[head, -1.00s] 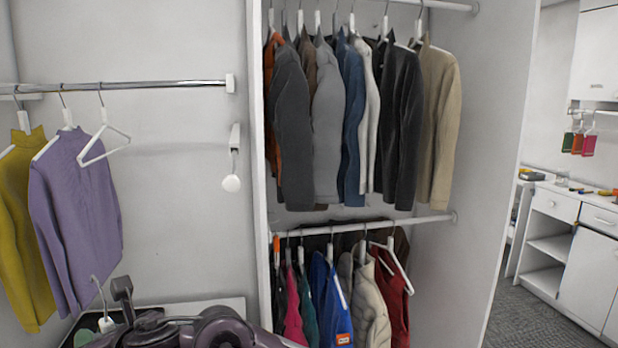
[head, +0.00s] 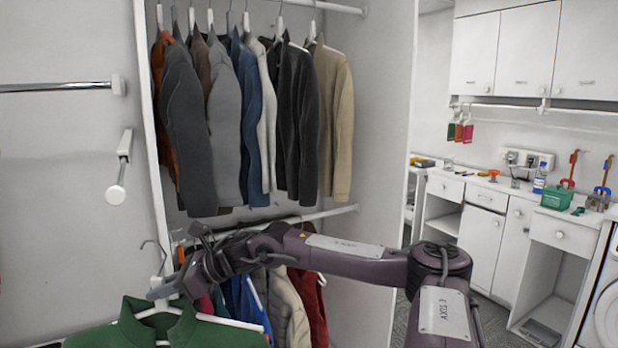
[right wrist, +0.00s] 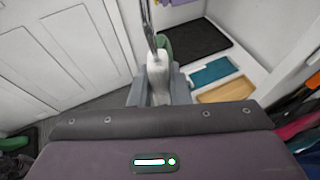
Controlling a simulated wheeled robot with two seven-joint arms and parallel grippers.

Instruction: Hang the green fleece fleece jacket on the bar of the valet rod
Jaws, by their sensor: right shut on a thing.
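The green fleece jacket (head: 150,330) hangs on a white hanger at the bottom left of the head view, its lower part cut off by the frame. My right gripper (head: 168,287) is shut on the hanger's white neck, just under its metal hook (head: 156,252). In the right wrist view the white neck (right wrist: 158,72) sits between the fingers (right wrist: 160,92), with the hook rising beyond. The valet rod (head: 121,165) is a short white bar with a round end knob on the wall, above and left of the hook and apart from it. My left gripper is out of view.
A chrome rail (head: 55,87) is at the upper left. Jackets hang on an upper rail (head: 345,7) and a lower rail (head: 335,212) in the closet behind my right arm. White cabinets (head: 480,240) stand at the right. The wall around the valet rod is clear.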

